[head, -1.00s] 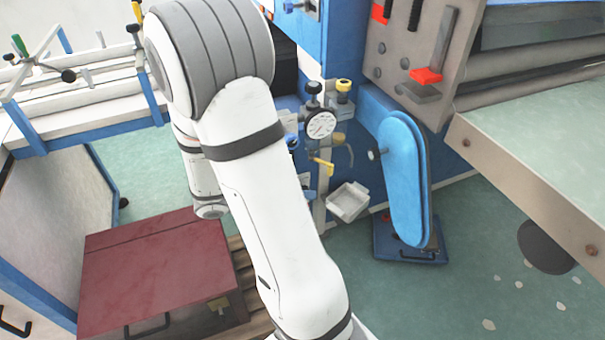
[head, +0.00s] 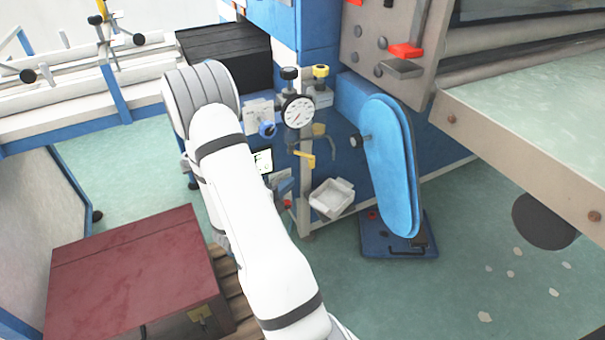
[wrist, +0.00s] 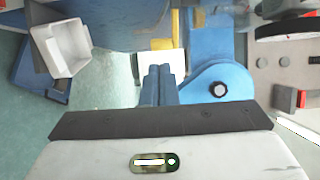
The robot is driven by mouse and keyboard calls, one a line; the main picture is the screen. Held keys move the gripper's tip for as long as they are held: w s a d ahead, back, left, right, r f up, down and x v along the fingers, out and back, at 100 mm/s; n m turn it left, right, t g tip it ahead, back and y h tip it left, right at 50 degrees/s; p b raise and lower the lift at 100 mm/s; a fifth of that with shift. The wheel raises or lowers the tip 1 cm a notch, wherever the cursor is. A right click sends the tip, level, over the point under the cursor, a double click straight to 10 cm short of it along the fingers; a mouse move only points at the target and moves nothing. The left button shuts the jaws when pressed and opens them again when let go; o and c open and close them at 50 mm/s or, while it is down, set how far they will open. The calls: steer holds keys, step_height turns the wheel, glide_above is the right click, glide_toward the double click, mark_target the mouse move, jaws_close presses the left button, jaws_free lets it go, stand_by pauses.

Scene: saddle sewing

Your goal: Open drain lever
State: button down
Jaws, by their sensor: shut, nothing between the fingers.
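The drain lever appears to be the small yellow lever (head: 305,157) below the round gauge, on the pipe at the blue machine's front. In the wrist view a yellow part (wrist: 163,44) shows just past the fingertips; it looks like this lever. My gripper (wrist: 157,68) has its two blue fingers shut together, with nothing between them. The fingertips point toward the yellow part; whether they touch it I cannot tell. In the head view my arm reaches down in front of the machine, to the left of the lever, and the fingers are hard to make out.
A white tray (head: 331,196) sits below and right of the lever. The round gauge (head: 297,112) is above it. A blue rounded guard (head: 392,165) stands right, above a blue pedal (head: 398,238). A dark red box (head: 130,262) is at lower left. Green floor is open at lower right.

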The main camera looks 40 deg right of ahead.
mark_target(311, 165)
steer(key=w+d+b, duration=0.1)
steer(key=d, duration=0.6)
steer(key=shift+d, duration=0.25)
steer(key=shift+d+r+p, duration=0.25)
steer(key=shift+d+p, duration=0.2)
steer(key=shift+p, duration=0.55)
steer(key=shift+s+d+p, duration=0.1)
steer(key=shift+d+p, duration=0.6)
steer(key=shift+p, duration=0.2)
steer(key=shift+d+f, duration=0.2)
steer(key=shift+d, duration=0.1)
steer(key=shift+a, duration=0.1)
steer(key=s+a+p, duration=0.2)
steer(key=s+a, duration=0.5)
steer(key=a, duration=0.5)
steer(key=shift+s, duration=0.15)
